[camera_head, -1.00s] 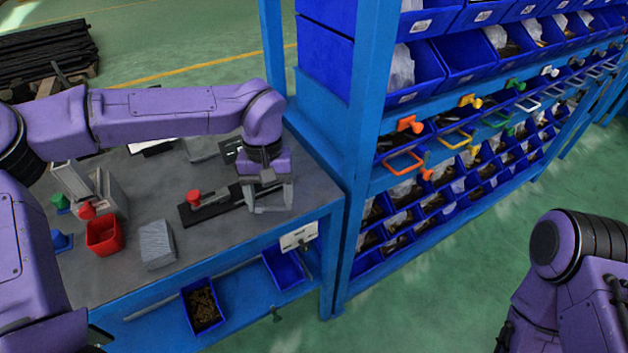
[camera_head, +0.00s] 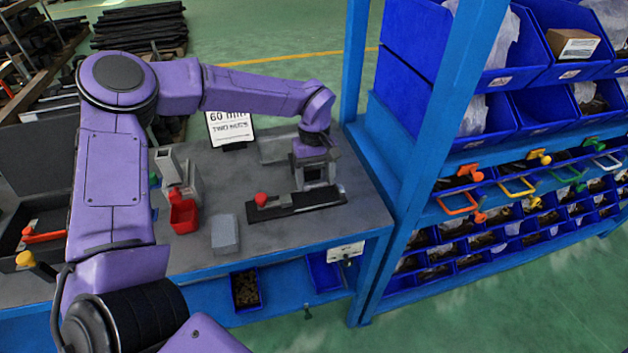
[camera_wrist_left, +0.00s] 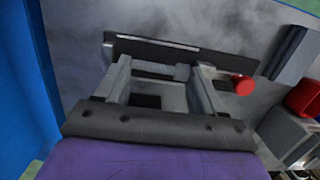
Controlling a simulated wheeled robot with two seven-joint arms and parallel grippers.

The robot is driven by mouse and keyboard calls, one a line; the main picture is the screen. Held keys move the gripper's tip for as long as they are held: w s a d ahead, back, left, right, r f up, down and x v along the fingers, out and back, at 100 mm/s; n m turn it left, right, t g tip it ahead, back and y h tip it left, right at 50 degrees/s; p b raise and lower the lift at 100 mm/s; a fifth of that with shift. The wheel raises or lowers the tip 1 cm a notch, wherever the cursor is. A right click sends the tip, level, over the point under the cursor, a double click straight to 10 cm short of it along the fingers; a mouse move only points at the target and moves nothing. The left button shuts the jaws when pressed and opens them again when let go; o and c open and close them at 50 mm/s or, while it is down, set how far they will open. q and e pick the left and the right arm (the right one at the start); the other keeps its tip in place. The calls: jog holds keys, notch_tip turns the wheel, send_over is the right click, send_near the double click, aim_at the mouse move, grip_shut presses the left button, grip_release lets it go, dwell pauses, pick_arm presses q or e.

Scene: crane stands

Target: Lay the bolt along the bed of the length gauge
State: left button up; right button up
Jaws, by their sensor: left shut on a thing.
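The length gauge (camera_head: 290,206) lies on the workbench, a long dark bed with a red knob (camera_head: 261,200) near its left end. In the left wrist view its dark bed (camera_wrist_left: 225,61) with a pale strip lies beyond my fingertips, and the red knob (camera_wrist_left: 243,85) is at the right. My left gripper (camera_head: 317,184) points down at the right part of the gauge. It is shut on a short grey piece, seemingly the bolt (camera_wrist_left: 155,70), which spans between the fingertips. In the head view the bolt is hard to make out. I cannot tell whether it touches the bed. My right gripper is out of view.
A sign (camera_head: 231,128) stands behind. A blue rack of bins (camera_head: 440,150) rises at the right. Bare bench (camera_head: 275,235) lies in front of the gauge.

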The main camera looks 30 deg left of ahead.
aim_at(314, 197)
pick_arm(q)
jog(key=f, duration=0.3)
jog(key=w+a+f, duration=0.1)
jog(key=shift+w+a+f+p, duration=0.1)
jog(key=shift+f+p, duration=0.25)
jog(key=shift+p, duration=0.05)
jog(key=shift+f, duration=0.25)
jog(key=o, duration=1.1)
jog(key=shift+f, duration=0.1)
jog(key=shift+c, duration=0.2)
jog(key=shift+r, duration=0.3)
notch_tip(314, 197, up, 12)
jog(key=w+a+b, duration=0.1)
jog(key=b, duration=0.1)
jog(key=shift+w+f, duration=0.2)
jog(key=shift+a, duration=0.1)
